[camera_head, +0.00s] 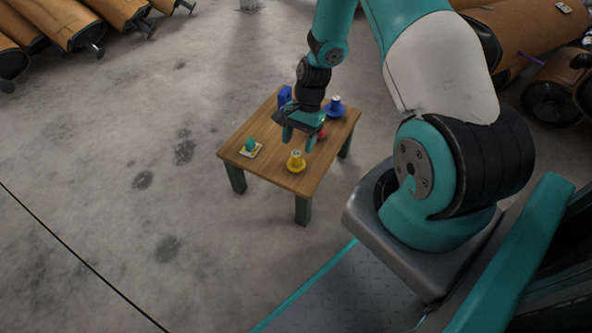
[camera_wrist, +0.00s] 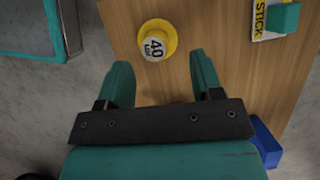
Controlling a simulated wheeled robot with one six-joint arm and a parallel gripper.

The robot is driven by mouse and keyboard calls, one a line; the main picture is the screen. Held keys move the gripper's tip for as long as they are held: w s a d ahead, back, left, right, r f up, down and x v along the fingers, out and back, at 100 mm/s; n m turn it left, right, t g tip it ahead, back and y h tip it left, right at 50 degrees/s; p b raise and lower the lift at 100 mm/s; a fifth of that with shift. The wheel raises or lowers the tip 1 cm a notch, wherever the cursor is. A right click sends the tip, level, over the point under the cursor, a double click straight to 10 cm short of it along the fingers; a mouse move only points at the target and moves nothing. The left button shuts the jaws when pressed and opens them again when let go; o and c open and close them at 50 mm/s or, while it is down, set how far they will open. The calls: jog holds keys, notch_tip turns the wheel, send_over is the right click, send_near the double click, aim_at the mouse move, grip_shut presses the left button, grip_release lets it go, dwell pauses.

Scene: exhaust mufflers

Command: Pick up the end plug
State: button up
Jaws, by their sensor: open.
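A yellow plug-like piece (camera_head: 296,163) with a wide round base stands near the front corner of the small wooden table. In the wrist view the yellow piece (camera_wrist: 169,29) has a white top marked "40" and lies just beyond my fingertips, between their lines. A similar blue flanged piece (camera_head: 335,110) stands at the table's far right, and a red piece (camera_head: 323,133) is partly hidden behind my gripper. I cannot tell which of these is the end plug. My gripper (camera_head: 299,141) is open and empty, pointing down over the table; its fingers (camera_wrist: 163,76) are apart.
The wooden table (camera_head: 262,168) also bears a teal piece (camera_head: 250,144) on a yellow-and-white card (camera_head: 257,152) at left and a blue block (camera_head: 285,94) at the back. Brown mufflers (camera_head: 63,24) lie on the floor behind. The floor left of the table is clear.

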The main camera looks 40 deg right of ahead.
aim_at(298, 152)
jog(key=b+x, duration=0.2)
jog(key=x, duration=0.1)
jog(key=b+x, duration=0.2)
jog(key=shift+s+f, duration=0.15)
jog(key=shift+s, duration=0.15)
jog(key=c, duration=1)
